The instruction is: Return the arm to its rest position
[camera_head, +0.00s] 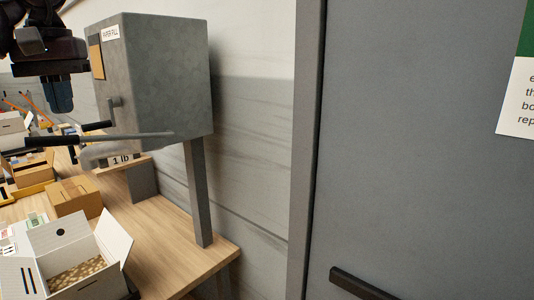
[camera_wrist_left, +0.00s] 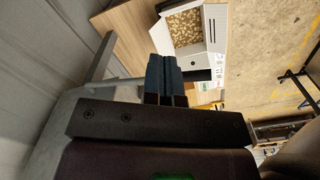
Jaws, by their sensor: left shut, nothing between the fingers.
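My left gripper (camera_head: 59,95) hangs at the upper left in the head view, in front of the grey paper-fill box. Its dark blue fingers point down, shut together with nothing between them. In the left wrist view the shut fingers (camera_wrist_left: 168,75) show at the centre, apart from the open white box (camera_wrist_left: 217,28) beyond them. That open white box (camera_head: 108,239) stands at the lower left in the head view with brown filling inside. My right gripper is not in either view.
The grey paper-fill box (camera_head: 165,75) stands on a leg above the wooden table (camera_head: 195,243). Black-handled levers (camera_head: 55,141) stick out below it. A closed brown carton (camera_head: 75,198) sits on the table. A grey door (camera_head: 420,170) fills the right side.

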